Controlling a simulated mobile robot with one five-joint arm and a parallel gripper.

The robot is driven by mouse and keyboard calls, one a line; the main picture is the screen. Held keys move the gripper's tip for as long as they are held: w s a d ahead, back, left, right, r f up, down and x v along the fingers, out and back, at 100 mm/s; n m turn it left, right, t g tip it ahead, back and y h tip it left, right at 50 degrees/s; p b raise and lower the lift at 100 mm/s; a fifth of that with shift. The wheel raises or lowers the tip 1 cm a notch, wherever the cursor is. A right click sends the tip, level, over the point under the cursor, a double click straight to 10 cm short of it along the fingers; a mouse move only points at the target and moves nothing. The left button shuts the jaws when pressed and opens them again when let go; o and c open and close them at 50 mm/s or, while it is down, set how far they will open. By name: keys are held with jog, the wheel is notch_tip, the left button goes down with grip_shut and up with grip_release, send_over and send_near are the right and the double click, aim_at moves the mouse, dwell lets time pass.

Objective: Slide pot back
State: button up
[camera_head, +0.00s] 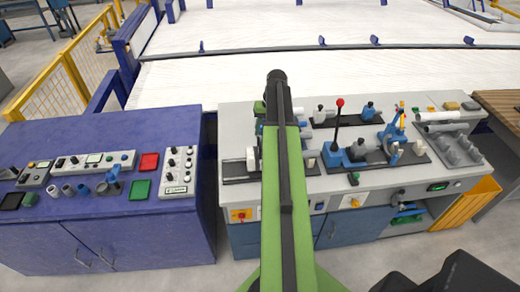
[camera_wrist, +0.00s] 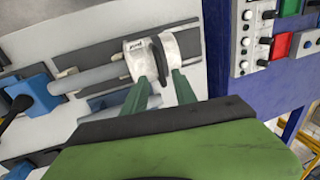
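I take the pot to be the short white cylindrical piece with a dark ring or gap in it (camera_wrist: 185,50), at the end of a grey pipe (camera_wrist: 95,78) in the wrist view. My gripper (camera_wrist: 158,73) has two green fingers. They stand apart, with their tips at the white piece. Whether they grip it or only stand beside it is unclear. In the head view a white round piece (camera_head: 252,158) shows just left of my green arm, on a dark base plate (camera_head: 238,172). My arm hides part of that plate and my gripper there.
The light grey bench (camera_head: 410,182) carries a red-knobbed lever (camera_head: 340,103), blue clamps and a rack of grey pipes (camera_head: 440,116) at right. A blue cabinet (camera_head: 105,215) with control boxes stands left, across a narrow gap. A wooden table (camera_head: 503,106) is far right.

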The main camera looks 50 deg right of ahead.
jog(key=b, duration=0.4)
send_over(260, 155)
jog(key=w+d, duration=0.3)
jog(key=f, duration=0.5)
jog(key=shift+s+d+f, duration=0.15)
jog(key=shift+s+f, duration=0.05)
jog(key=shift+f, duration=0.1)
jog(key=shift+r, duration=0.1)
grip_shut()
